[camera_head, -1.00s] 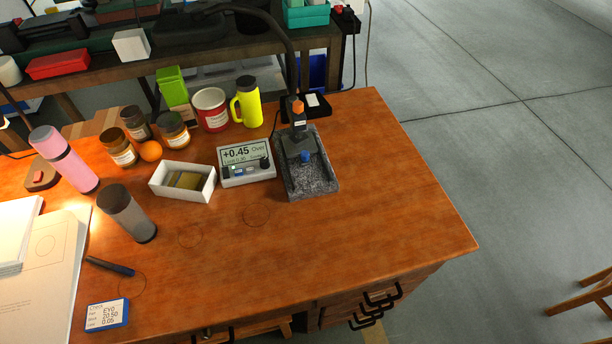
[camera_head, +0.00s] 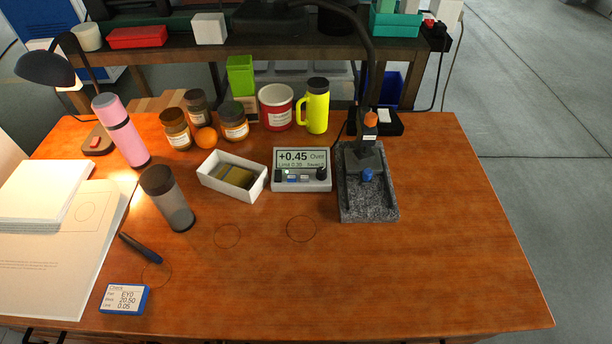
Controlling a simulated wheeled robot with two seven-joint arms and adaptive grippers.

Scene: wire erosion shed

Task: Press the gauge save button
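The gauge display unit (camera_head: 302,170) stands towards the back of the wooden table, right of the white box. Its screen reads "+0.45 Over", with smaller text below that is partly legible. Its front strip carries small buttons, one of them blue, and a dark knob sits at its right end. Which button is save is too small to tell. Next to it on the right is the granite gauge stand (camera_head: 377,212), with a blue piece (camera_head: 367,175) under an orange-topped probe (camera_head: 370,121). Neither of my grippers is in view.
A white open box (camera_head: 216,182) stands left of the gauge unit. Jars, an orange (camera_head: 206,138), a red mug (camera_head: 276,107) and a yellow bottle (camera_head: 315,106) stand behind. A grey tumbler (camera_head: 168,199), marker and blue-edged card (camera_head: 124,298) are left. The front middle and right are clear.

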